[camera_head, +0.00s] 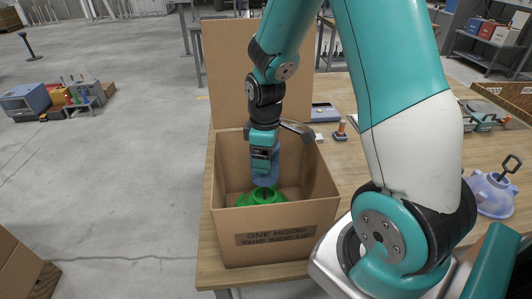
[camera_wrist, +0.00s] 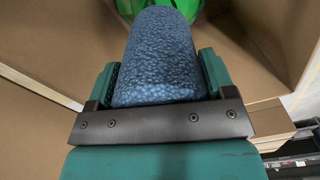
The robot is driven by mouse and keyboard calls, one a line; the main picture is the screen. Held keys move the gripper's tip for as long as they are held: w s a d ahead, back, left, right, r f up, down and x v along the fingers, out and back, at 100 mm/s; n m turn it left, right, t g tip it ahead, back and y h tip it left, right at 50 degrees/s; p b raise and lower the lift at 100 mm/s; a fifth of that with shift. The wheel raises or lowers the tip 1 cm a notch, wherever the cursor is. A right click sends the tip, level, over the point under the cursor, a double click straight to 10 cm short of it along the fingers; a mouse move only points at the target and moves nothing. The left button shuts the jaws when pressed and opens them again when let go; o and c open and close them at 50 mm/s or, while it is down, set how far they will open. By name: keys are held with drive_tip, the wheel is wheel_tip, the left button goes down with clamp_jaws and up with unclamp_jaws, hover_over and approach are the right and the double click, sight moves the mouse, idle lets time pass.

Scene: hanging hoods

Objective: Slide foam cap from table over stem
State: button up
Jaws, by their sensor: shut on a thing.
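The blue speckled foam cap (camera_head: 265,179) is held between the two fingers of my gripper (camera_head: 264,160), inside the open cardboard box. It fills the space between the fingers in the wrist view (camera_wrist: 155,55). A green hood (camera_head: 262,197) sits in the box below the cap; part of it shows past the cap's far end in the wrist view (camera_wrist: 190,8). A small dark piece at the top of the hood, perhaps its stem (camera_head: 265,191), shows just under the cap. I cannot tell whether the cap touches or surrounds it.
The cardboard box (camera_head: 272,240) has raised walls close around my gripper and a tall flap behind. It stands at the table's left end. A pale purple hood with a dark hooked stem (camera_head: 492,192) rests at the table's right. Small tools lie behind the box.

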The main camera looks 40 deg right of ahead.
drive_tip(key=shift+f, duration=0.4)
drive_tip(key=shift+f+b, duration=1.3)
drive_tip(key=shift+f, duration=0.35)
drive_tip(key=shift+f+b, duration=0.9)
drive_tip(key=shift+f, duration=0.3)
drive_tip(key=o, duration=0.6)
drive_tip(key=shift+o, duration=0.2)
drive_tip(key=shift+r, duration=0.15)
